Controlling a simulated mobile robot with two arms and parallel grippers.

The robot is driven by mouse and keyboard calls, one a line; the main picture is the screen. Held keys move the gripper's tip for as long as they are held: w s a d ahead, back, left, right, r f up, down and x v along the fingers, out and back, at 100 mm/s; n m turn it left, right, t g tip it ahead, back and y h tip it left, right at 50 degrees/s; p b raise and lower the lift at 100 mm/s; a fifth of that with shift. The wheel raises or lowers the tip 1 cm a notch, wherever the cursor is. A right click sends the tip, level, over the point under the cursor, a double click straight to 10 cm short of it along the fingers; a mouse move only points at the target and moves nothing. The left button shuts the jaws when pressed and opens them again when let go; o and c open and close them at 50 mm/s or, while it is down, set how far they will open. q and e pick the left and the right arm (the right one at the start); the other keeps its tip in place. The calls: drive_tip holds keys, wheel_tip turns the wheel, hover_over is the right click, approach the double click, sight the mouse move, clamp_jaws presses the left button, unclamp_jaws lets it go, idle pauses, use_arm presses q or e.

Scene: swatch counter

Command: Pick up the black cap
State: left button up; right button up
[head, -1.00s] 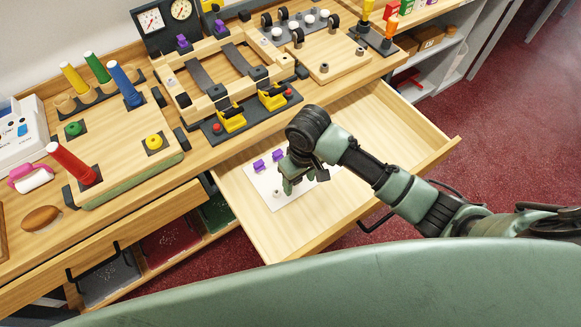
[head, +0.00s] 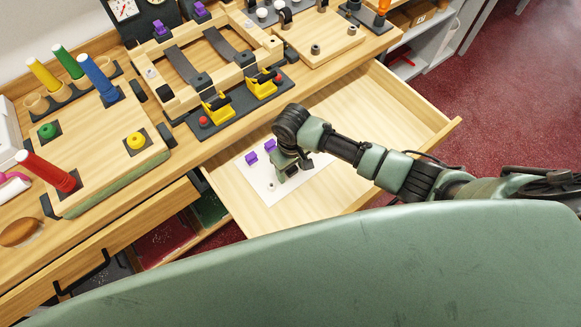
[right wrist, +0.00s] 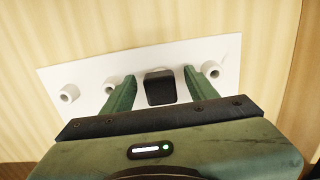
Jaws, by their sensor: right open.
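The black cap (right wrist: 160,88) sits on the white card (right wrist: 135,58) and shows in the right wrist view between the two fingers of my right gripper (right wrist: 160,84). The fingers stand apart on either side of it, with a visible gap on each side. In the head view my right gripper (head: 283,172) reaches down over the white card (head: 253,181) in the open drawer, and it hides the cap there. My left gripper is not in view.
The wooden drawer (head: 343,188) is open, with bare floor right of the card. Two purple pieces (head: 269,145) and a small white ring (head: 270,187) lie on the card. The counter behind holds a yellow-clamp fixture (head: 218,105) and coloured handles (head: 98,78).

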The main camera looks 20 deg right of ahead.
clamp_jaws()
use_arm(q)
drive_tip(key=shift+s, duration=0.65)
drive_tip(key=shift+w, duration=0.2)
use_arm(e)
wheel_tip(320, 180, up, 20)
drive_tip(key=shift+r, duration=0.1)
